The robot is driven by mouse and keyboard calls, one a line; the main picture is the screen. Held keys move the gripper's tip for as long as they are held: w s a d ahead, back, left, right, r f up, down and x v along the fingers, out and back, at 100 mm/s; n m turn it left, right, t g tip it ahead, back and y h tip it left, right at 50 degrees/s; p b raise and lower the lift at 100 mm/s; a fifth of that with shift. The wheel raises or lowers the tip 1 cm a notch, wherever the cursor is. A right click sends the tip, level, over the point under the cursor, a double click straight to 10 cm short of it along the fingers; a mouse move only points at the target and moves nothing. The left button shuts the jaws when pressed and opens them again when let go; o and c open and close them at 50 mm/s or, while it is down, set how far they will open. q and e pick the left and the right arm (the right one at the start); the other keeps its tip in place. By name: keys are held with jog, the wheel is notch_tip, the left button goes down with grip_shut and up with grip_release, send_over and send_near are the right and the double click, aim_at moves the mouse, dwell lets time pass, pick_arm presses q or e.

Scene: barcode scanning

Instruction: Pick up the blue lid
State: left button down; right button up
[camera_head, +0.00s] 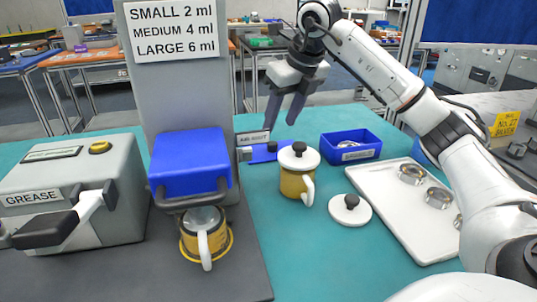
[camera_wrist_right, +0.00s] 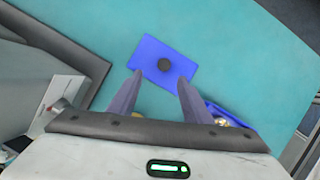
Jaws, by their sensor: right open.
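The blue lid (camera_head: 262,155) lies flat on the teal table behind the yellow pot, partly hidden by it in the head view. In the right wrist view the lid (camera_wrist_right: 150,56) is a blue rectangle with a dark round knob in its middle. My right gripper (camera_head: 284,119) points down above the lid, open and empty. In its wrist view the two fingertips (camera_wrist_right: 160,77) are apart, with the knob seen between and just beyond them. The gap in height is hard to judge. My left gripper is not in view.
A yellow pot (camera_head: 292,185) with a white lid stands close in front. A blue bin (camera_head: 350,147), a loose white lid (camera_head: 350,209) and a white tray (camera_head: 400,220) with metal rings are to the right. A grey machine column (camera_head: 180,95) stands left.

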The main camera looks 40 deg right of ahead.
aim_at(273, 143)
jog(key=x, duration=0.2)
jog(key=shift+f, duration=0.25)
jog(key=x, duration=0.3)
jog(key=d+x, duration=0.1)
jog(key=x, duration=0.1)
jog(key=shift+w+f, duration=0.2)
jog(key=shift+w, duration=0.2)
grip_shut()
